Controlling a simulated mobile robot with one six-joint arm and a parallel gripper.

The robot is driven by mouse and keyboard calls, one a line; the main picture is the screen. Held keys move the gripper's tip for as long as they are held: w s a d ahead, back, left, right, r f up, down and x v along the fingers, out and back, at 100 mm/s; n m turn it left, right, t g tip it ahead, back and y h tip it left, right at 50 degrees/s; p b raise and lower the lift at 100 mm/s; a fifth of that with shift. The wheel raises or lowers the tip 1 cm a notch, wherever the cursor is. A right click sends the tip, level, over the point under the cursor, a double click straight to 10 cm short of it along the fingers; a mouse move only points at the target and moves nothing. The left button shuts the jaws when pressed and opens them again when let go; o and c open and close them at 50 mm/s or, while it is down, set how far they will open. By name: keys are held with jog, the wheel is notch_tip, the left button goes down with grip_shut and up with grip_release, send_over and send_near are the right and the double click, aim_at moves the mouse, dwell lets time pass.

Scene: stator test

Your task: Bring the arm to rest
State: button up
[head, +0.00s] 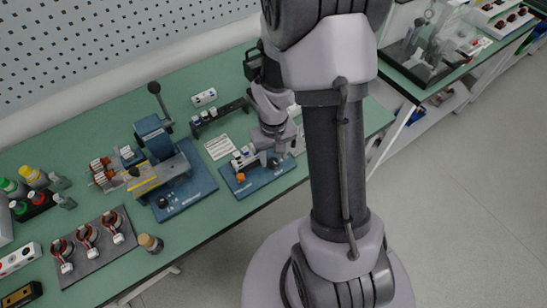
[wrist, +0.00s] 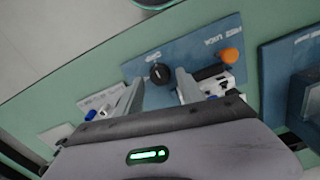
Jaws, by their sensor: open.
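My gripper (wrist: 160,97) is open in the wrist view, its two fingers apart above a blue fixture plate (wrist: 190,45). A black knob (wrist: 160,73) shows between the fingers, and an orange knob (wrist: 229,56) lies to the right of them. I see nothing held between the fingers. In the head view my arm comes down over the green bench, and my gripper (head: 274,140) is at the blue fixture (head: 262,183). My own arm hides part of the bench there.
A blue press with a lever (head: 155,135) stands left of my gripper on the green bench (head: 210,225). A grey tray (head: 95,262) with several stators and small bottles (head: 33,177) are further left. A clear-covered station (head: 425,50) stands on another bench at the right.

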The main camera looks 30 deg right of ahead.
notch_tip(320, 180, up, 5)
jog(key=p, duration=0.3)
jog(key=shift+f, duration=0.25)
jog(key=a+r+m+t+b, duration=0.15)
jog(key=a+r, duration=0.35)
jog(key=r, duration=0.6)
jog(key=s+a+r+m+t+y+b, duration=0.1)
jog(key=s+a+r+t, duration=0.3)
jog(key=s+a+r, duration=0.5)
notch_tip(320, 180, up, 2)
jog(key=shift+s+a+r+y+b, duration=0.25)
jog(key=shift+s+y+b, duration=0.35)
jog(key=shift+s, duration=0.6)
